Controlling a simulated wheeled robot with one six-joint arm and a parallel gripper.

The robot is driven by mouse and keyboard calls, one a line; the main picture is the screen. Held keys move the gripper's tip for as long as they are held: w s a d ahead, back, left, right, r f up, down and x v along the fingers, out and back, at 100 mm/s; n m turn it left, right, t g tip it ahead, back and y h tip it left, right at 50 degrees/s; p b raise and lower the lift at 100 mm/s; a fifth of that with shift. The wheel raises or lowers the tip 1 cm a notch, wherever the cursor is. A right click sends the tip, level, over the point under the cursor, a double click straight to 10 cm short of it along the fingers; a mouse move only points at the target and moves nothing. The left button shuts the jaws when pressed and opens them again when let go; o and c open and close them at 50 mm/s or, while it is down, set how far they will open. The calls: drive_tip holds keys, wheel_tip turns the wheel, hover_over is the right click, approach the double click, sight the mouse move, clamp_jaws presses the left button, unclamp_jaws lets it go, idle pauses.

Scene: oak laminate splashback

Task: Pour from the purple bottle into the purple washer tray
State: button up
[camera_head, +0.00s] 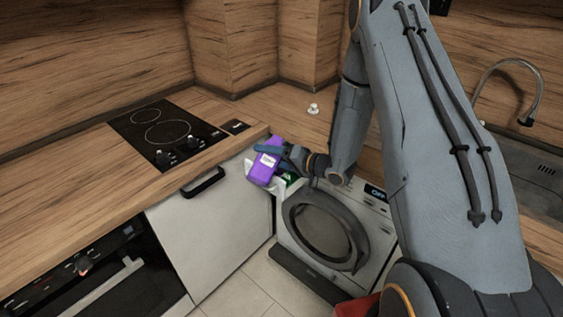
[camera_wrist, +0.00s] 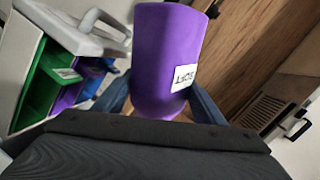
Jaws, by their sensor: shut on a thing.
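My gripper (camera_head: 270,149) is shut on the purple bottle (camera_head: 263,170), with one blue finger showing across it. The bottle has a white label and looks tilted, above the front left of the washer (camera_head: 332,230). In the wrist view the bottle (camera_wrist: 165,45) sits between my two fingers (camera_wrist: 163,100). The washer's drawer is pulled out, with a green tray (camera_wrist: 50,75), the purple washer tray (camera_wrist: 68,98) and a blue tray (camera_wrist: 93,70) side by side. The bottle appears to the right of the trays there. I cannot see its mouth clearly or any liquid flowing.
A black hob (camera_head: 165,132) lies on the wooden counter (camera_head: 70,190) at left. A white cabinet door (camera_head: 205,230) with a dark handle stands beside the washer. A small white object (camera_head: 313,109) sits on the counter behind. A sink (camera_head: 535,175) is at right.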

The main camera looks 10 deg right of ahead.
sight(270, 143)
drive_tip(key=shift+f+m, duration=0.15)
drive_tip(key=shift+m, duration=0.35)
idle(2.0)
drive_tip(key=shift+w+d+f+n+t+b, duration=0.15)
drive_tip(key=shift+n+b, duration=0.1)
drive_tip(key=shift+n, duration=0.35)
drive_tip(key=shift+s+a+n+t+b, duration=0.15)
drive_tip(key=shift+n+b, duration=0.1)
drive_tip(key=shift+n, duration=0.35)
drive_tip(key=shift+w+d+r+n+t+p, duration=0.15)
drive_tip(key=shift+w+r+n+t+p, duration=0.2)
drive_tip(key=shift+r+n, duration=0.6)
drive_tip(key=shift+d+r+n+t+p, duration=0.15)
drive_tip(key=shift+r+n+p, duration=0.3)
drive_tip(key=shift+r, duration=0.85)
drive_tip(key=n, duration=0.1)
drive_tip(key=s+a+n+t+b, duration=0.1)
drive_tip(key=n, duration=0.1)
drive_tip(key=shift+b, duration=0.3)
drive_tip(key=shift+s+a+f+n+t+b, duration=0.15)
drive_tip(key=shift+n+b, duration=0.25)
drive_tip(key=shift+n, duration=0.25)
drive_tip(key=shift+s+a+n+t+b, duration=0.1)
drive_tip(key=shift+n+t+b, duration=0.1)
drive_tip(key=shift+n+b, duration=0.35)
drive_tip(key=shift+s+a+f+n+t+b, duration=0.15)
drive_tip(key=shift+n+b, duration=0.15)
drive_tip(key=shift+n, duration=0.4)
drive_tip(key=shift+r, duration=0.1)
